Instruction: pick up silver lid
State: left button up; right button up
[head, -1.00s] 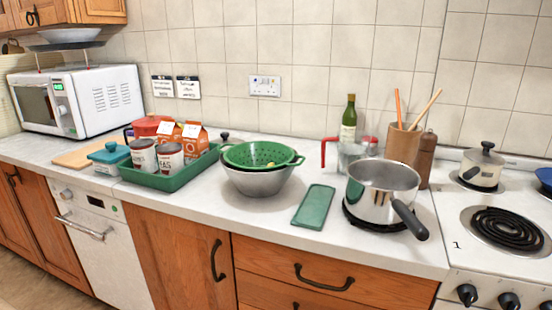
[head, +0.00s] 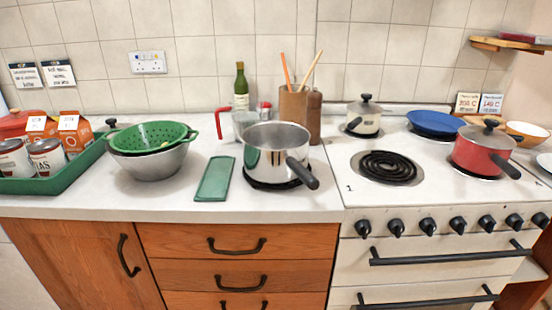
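No lid stands out for certain as the silver lid. A small cream pot (head: 362,124) on the back left burner wears a pale greyish lid (head: 365,108) with a dark knob. A red pot (head: 478,157) at the right of the stove wears a lid (head: 486,134) with a dark knob. A dark knob (head: 111,123) shows behind the green colander (head: 150,137); what it sits on is mostly hidden. The open silver saucepan (head: 265,160) stands without a lid on a dark trivet. Neither of my grippers is in view.
A green tray (head: 75,180) holds cans and cartons at the left. The colander rests in a metal bowl (head: 150,167). A flat green dish (head: 215,180), a bottle (head: 241,88) and a utensil holder (head: 293,112) surround the saucepan. A blue plate (head: 435,123) lies at the stove's back.

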aim_at(112, 123)
jog(key=k, duration=0.85)
jog(key=u, duration=3.8)
jog(key=i, duration=0.1)
jog(key=z, duration=2.35)
jog(key=i, duration=1.25)
jog(key=z, duration=0.1)
